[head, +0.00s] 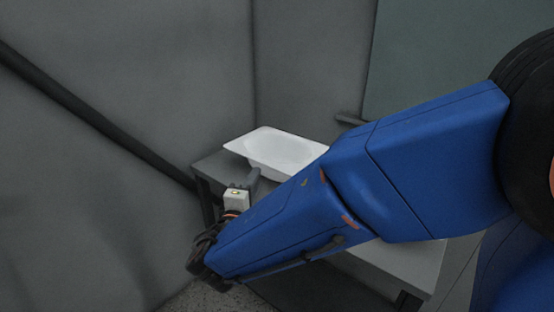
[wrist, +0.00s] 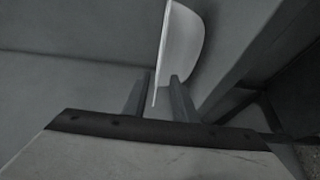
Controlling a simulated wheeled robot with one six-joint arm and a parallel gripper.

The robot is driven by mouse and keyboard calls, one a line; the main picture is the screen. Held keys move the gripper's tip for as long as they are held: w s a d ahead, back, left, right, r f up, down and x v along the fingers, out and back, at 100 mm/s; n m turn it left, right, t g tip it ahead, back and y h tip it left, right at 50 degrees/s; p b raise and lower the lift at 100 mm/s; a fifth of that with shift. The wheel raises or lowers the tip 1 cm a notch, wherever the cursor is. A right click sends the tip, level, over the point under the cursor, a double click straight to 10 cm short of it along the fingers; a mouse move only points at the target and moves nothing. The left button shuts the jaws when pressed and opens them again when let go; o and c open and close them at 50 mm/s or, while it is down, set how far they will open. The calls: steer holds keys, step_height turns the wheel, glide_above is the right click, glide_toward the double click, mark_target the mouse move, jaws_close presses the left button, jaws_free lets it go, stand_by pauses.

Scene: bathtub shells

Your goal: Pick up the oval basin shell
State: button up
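The oval basin shell (head: 277,148) is white, with a broad flat rim around an oval hollow. In the head view it rests on a grey table, partly hidden behind my blue arm. My gripper (head: 254,177) is at its near left side. In the wrist view my gripper (wrist: 161,78) has its two fingers apart, and the shell's thin rim (wrist: 163,70) runs down between them. A gap shows between the rim and the right finger. I cannot tell whether the left finger touches the rim.
The grey table (head: 208,166) has a bare left corner beside the shell; its lighter right part (head: 405,262) shows under my arm. Grey walls (head: 310,60) stand close behind and to the left. A dark rail (head: 95,115) runs slanting along the left wall.

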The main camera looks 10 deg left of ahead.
steer(key=shift+w+d, duration=0.2)
steer(key=shift+w, duration=1.85)
steer(key=shift+w+d, duration=0.2)
steer(key=shift+w, duration=1.85)
jaws_close()
